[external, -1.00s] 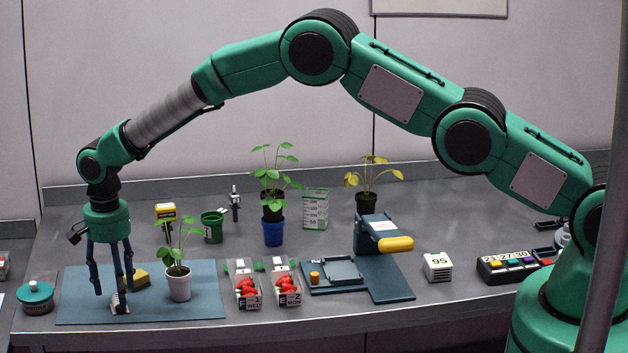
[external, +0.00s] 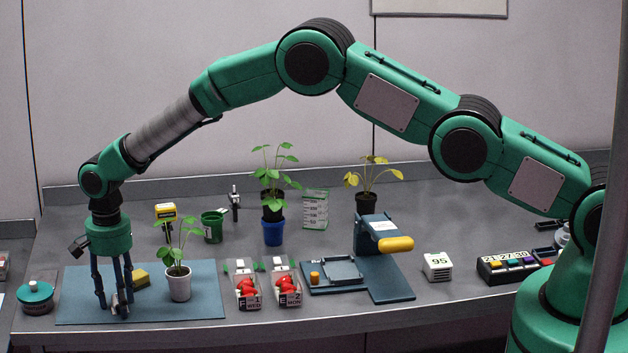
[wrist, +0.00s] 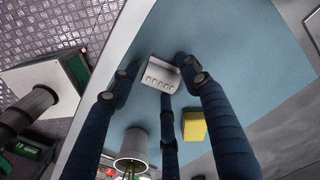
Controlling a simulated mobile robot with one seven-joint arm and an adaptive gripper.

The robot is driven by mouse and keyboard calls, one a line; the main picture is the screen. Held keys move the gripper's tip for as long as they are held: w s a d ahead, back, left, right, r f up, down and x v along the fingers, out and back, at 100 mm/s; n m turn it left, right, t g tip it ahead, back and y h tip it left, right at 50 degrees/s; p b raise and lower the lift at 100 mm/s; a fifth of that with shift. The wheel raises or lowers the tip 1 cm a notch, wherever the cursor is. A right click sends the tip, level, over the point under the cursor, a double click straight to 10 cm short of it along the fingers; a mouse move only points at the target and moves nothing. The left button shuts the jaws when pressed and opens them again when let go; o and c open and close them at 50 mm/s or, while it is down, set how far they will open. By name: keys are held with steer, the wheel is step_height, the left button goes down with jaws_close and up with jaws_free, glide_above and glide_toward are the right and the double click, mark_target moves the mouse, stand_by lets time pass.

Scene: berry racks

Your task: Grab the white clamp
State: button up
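The white clamp (wrist: 160,76), a pale block with a row of small slots, lies over the blue mat (external: 78,286) in the wrist view. My three-fingered gripper (external: 116,306) points straight down, with its fingertips low near the mat. In the wrist view the fingers (wrist: 161,90) are spread around the clamp. Narrow gaps seem to show between the clamp and the fingers, so they look open. In the external view the fingers mostly hide the clamp.
A white-potted plant (external: 178,284) stands on the mat close to the right of my fingers. A yellow sponge (wrist: 194,125) lies just behind them. A teal-lidded jar (external: 36,297) is at the left; berry boxes (external: 248,292) stand right of the mat.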

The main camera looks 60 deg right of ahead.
steer(key=c, duration=0.4)
steer(key=shift+o, duration=0.2)
steer(key=shift+r, duration=0.15)
steer(key=shift+r, duration=1.7)
steer(key=s+d, duration=0.1)
steer(key=s, duration=0.4)
steer(key=s+d+r, duration=0.1)
steer(key=s+d, duration=0.1)
steer(key=s, duration=0.3)
steer(key=s+d, duration=0.1)
steer(key=s, duration=0.4)
steer(key=shift+s+d+r, duration=0.15)
steer(key=shift+d, duration=0.25)
